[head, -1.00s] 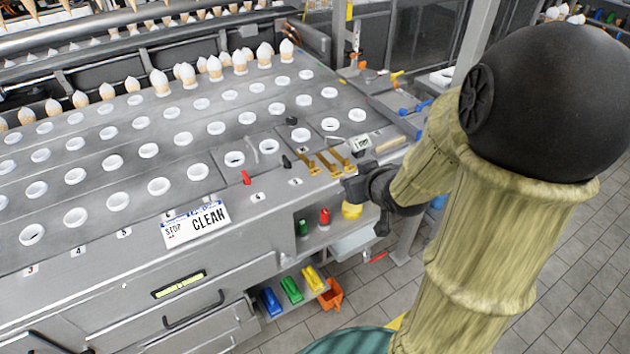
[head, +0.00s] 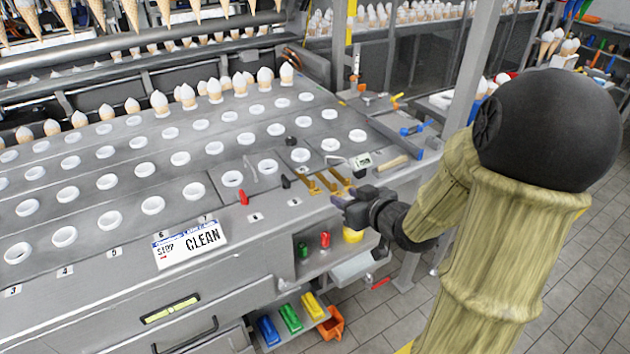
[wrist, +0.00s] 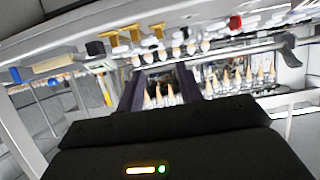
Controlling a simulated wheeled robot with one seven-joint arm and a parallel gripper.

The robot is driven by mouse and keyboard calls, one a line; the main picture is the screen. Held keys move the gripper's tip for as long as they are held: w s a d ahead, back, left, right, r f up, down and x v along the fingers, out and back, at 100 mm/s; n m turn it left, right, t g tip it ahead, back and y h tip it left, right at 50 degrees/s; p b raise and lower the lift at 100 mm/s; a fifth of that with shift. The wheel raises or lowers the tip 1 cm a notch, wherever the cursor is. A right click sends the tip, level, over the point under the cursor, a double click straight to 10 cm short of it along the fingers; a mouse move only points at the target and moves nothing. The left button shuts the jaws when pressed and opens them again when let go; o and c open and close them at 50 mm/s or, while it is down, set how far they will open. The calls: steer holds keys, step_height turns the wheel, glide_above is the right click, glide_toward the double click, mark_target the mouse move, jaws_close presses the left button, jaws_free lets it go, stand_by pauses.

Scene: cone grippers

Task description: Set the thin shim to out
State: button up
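Several brass pieces (head: 326,183) lie at the front right edge of the grey machine top. They look like slim slides with raised ends; I cannot tell which one is the thin shim. In the wrist view, brass tabs (wrist: 133,33) stand out from the machine edge, above and left of the fingers. My gripper (head: 341,205) is just off this front edge, close to the near ends of the brass pieces. In the wrist view its two dark fingers (wrist: 160,88) are apart, with nothing held between them.
A black knob (head: 286,182) and a red one (head: 244,198) stand left of the brass. A small display (head: 361,160) and a wooden block (head: 392,163) lie to the right. A yellow cylinder (head: 353,235) is below my gripper. Cones stand behind. Floor at right is clear.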

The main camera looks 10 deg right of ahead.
mark_target(313, 182)
steer(key=x, duration=1.5)
steer(key=shift+w+f, duration=0.2)
steer(key=shift+f, duration=0.1)
jaws_close()
